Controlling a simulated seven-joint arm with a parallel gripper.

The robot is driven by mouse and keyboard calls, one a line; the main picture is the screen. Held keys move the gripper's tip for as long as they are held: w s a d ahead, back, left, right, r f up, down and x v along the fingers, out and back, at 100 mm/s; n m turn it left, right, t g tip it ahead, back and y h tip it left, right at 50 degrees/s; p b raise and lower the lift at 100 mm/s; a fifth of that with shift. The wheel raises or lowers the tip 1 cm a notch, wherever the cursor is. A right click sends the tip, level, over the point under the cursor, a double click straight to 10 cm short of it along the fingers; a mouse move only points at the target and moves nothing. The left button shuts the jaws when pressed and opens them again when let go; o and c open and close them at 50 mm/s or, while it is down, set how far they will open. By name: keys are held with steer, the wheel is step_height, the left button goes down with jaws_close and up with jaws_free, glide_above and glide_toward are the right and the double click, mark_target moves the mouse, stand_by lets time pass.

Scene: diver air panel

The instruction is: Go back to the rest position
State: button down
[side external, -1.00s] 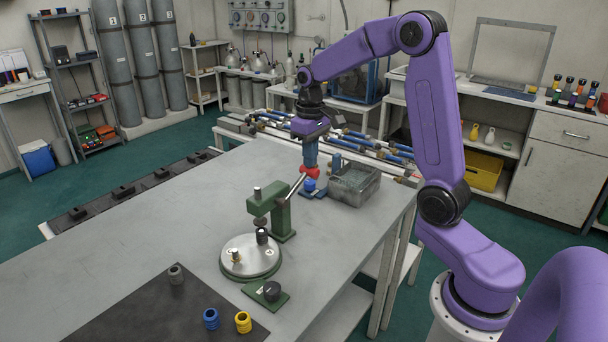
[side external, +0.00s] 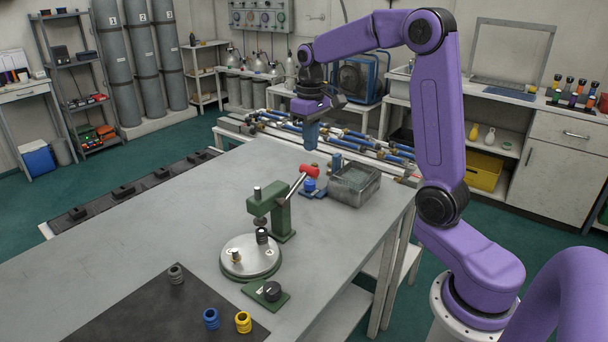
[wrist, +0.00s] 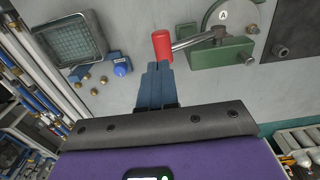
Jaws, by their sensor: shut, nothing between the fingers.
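My gripper (side external: 311,137) is shut and empty. In the side external view its blue fingers point down above the far part of the grey table, a little above and beyond the red knob (side external: 309,171) of the lever. That knob tops a metal lever on a green press (side external: 281,215). In the wrist view my fingertips (wrist: 158,66) appear just below the red knob (wrist: 162,45), with a small gap in the side external view. A round silver plate (side external: 250,258) with small fittings sits at the foot of the press.
A blue knob (side external: 310,184) on a small base and a grey open bin (side external: 354,185) stand close to the lever. A black mat (side external: 165,312) holds a grey, a blue and a yellow ring. The table's left part is clear.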

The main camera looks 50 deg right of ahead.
steer(key=s+a+f+n, duration=0.2)
steer(key=s+a+n, duration=0.4)
steer(key=s+a, duration=0.75)
steer(key=s+a+f+n, duration=0.1)
steer(key=s+f+n, duration=0.1)
steer(key=s, duration=0.5)
steer(key=s+a+f+n, duration=0.2)
steer(key=s+n, duration=0.2)
steer(key=s, duration=0.4)
steer(key=shift+s+n, duration=0.25)
steer(key=shift+n, duration=0.05)
